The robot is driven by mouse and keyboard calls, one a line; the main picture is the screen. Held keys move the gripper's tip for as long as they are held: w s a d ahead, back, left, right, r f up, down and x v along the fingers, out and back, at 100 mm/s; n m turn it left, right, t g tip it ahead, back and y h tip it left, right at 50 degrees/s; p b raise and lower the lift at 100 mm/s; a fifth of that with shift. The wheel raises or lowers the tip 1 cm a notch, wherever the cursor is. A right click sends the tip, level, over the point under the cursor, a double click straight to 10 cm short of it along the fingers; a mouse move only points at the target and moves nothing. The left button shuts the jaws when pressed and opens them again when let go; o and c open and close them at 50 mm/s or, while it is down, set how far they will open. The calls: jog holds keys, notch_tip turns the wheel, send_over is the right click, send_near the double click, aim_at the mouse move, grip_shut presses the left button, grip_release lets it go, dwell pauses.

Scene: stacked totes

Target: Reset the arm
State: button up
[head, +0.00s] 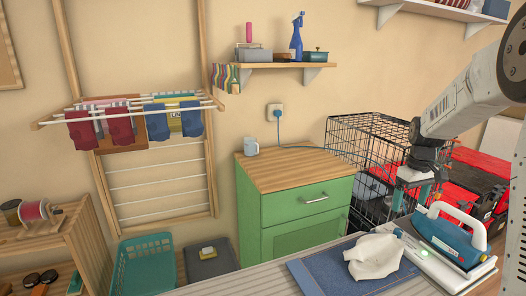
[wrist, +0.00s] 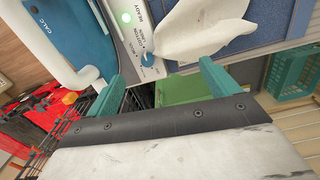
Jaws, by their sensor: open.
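My gripper (head: 411,200) hangs at the right of the head view, above the steam iron's end of the board. Its two teal fingers are apart with nothing between them, and they also show spread in the wrist view (wrist: 162,72). A blue and white steam iron (head: 451,236) rests on its white base (head: 455,268) below my gripper. In the wrist view the iron (wrist: 75,30) and a lit green button on the base are at the upper left. A crumpled white cloth (head: 373,257) lies beside the base and also shows in the wrist view (wrist: 205,27).
A blue mat (head: 318,273) lies under the cloth. Behind stand a green cabinet (head: 300,217) with a mug (head: 251,148), a black wire crate (head: 345,150) and red things (head: 470,175). A teal basket (head: 147,265) is at lower left. A shelf (head: 270,66) hangs above.

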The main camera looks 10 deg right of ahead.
jog(key=s+a+r, duration=0.3)
jog(key=s+a, duration=0.4)
jog(key=s, duration=0.4)
jog(key=s+a+r+m+t, duration=0.1)
jog(key=s+a+r, duration=0.2)
jog(key=s+a, duration=0.5)
jog(key=s+a+r+m, duration=0.1)
jog(key=s+a+r, duration=0.2)
jog(key=s+a, duration=0.5)
jog(key=shift+s+r+t, duration=0.2)
jog(key=shift+s+t, duration=0.1)
jog(key=shift+s, duration=2.95)
jog(key=shift+a, duration=0.1)
